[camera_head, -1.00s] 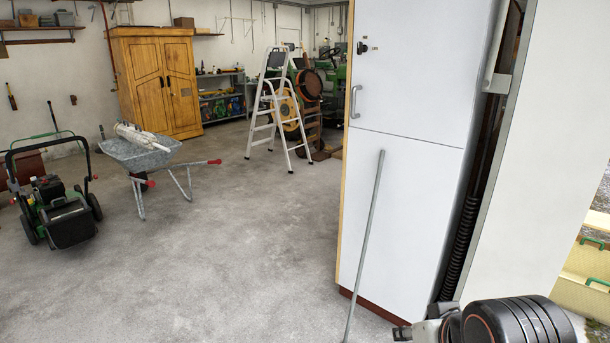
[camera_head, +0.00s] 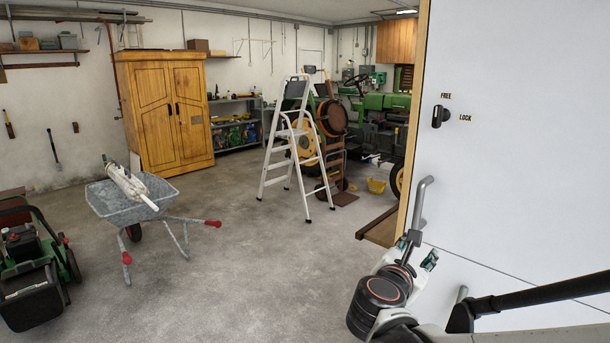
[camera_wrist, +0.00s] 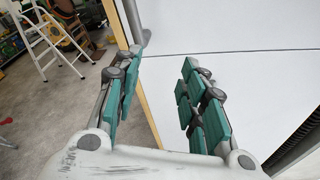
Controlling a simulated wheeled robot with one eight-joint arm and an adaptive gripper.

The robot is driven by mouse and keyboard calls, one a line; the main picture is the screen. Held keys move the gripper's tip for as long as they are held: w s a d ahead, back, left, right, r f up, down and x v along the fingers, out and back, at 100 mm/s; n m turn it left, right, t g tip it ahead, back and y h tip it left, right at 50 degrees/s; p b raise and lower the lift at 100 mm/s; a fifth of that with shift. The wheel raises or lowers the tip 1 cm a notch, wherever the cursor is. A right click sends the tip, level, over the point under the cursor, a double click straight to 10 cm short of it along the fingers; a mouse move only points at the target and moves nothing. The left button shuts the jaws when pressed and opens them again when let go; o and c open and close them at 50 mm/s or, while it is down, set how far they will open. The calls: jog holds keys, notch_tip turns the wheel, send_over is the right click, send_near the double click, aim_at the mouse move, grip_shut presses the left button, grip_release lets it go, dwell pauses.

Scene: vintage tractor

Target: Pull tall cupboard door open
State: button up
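The tall cupboard is white, with an upper door (camera_head: 530,140) and a seam below it; its front also fills much of the wrist view (camera_wrist: 230,25). A grey bar handle (camera_head: 421,205) stands near the door's left edge. In the wrist view, its lower part (camera_wrist: 134,20) shows beyond the left fingertip. My gripper (camera_head: 416,252) is just below the handle in the head view. In the wrist view, the teal-padded fingers (camera_wrist: 162,62) are apart with nothing between them. Whether a finger touches the handle, I cannot tell.
A black knob (camera_head: 440,116) marked FREE and LOCK sits on the door. A stepladder (camera_head: 297,150), wheelbarrow (camera_head: 130,205) and mower (camera_head: 30,270) stand left. The floor (camera_head: 250,280) between is clear.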

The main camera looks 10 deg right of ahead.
aim_at(418, 207)
jog(key=w+a+r+n+t+h+p, duration=0.1)
jog(key=w+r+n+t, duration=0.1)
jog(key=w+r+n, duration=0.25)
jog(key=x, duration=0.4)
jog(key=b+x, duration=0.1)
jog(key=x, duration=0.3)
jog(key=b+x, duration=0.1)
jog(key=x, duration=0.3)
jog(key=shift+w+d+f, duration=0.15)
jog(key=shift+d+f, duration=0.15)
jog(key=shift+d, duration=0.15)
jog(key=shift+c, duration=0.3)
jog(key=shift+n, duration=0.25)
grip_shut()
